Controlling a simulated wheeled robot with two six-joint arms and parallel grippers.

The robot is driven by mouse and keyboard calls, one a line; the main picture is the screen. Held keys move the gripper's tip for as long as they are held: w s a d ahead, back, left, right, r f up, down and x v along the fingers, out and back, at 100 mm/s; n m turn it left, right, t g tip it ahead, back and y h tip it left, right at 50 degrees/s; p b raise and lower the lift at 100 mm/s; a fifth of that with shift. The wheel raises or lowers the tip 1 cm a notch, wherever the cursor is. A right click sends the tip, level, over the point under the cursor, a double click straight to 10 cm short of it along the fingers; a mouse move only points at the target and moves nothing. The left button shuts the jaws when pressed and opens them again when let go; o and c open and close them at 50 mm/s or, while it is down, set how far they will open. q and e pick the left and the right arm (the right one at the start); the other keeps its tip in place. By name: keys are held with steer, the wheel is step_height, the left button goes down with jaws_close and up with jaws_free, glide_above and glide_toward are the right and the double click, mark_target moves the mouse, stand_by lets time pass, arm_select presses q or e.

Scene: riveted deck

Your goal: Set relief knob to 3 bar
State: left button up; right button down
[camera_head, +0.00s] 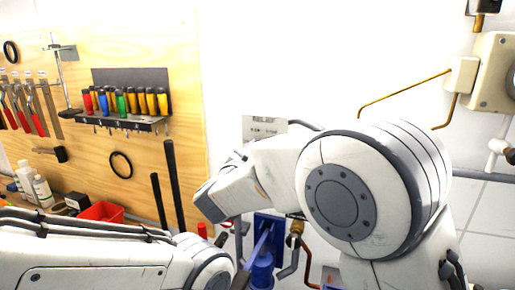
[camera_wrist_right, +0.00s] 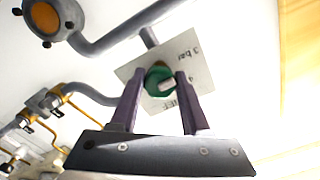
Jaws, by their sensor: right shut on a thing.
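In the right wrist view a green relief knob (camera_wrist_right: 158,84) sits on a pale label plate (camera_wrist_right: 195,62). The plate reads "3 bar", with part of "RELIEF" near the fingers. A light grey bar crosses the knob; I cannot tell its exact setting. My right gripper (camera_wrist_right: 163,80) is shut on the knob, one purple finger on each side. In the head view the plate (camera_head: 264,128) shows on the wall, but my right arm hides the knob and the right fingertips. My left gripper (camera_head: 255,252) shows only in part at the bottom centre; its jaw opening is unclear.
Grey pipes (camera_wrist_right: 110,38) run by the plate, with a round gauge-like fitting (camera_wrist_right: 45,17) at upper left. A wooden tool board (camera_head: 140,60) with screwdrivers is at left. A red bin (camera_head: 100,212) stands below it. Blue equipment (camera_head: 262,270) is low at the centre.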

steer(key=shift+f, duration=0.1)
stand_by(0.4)
steer(key=shift+c, duration=1.9)
jaws_free()
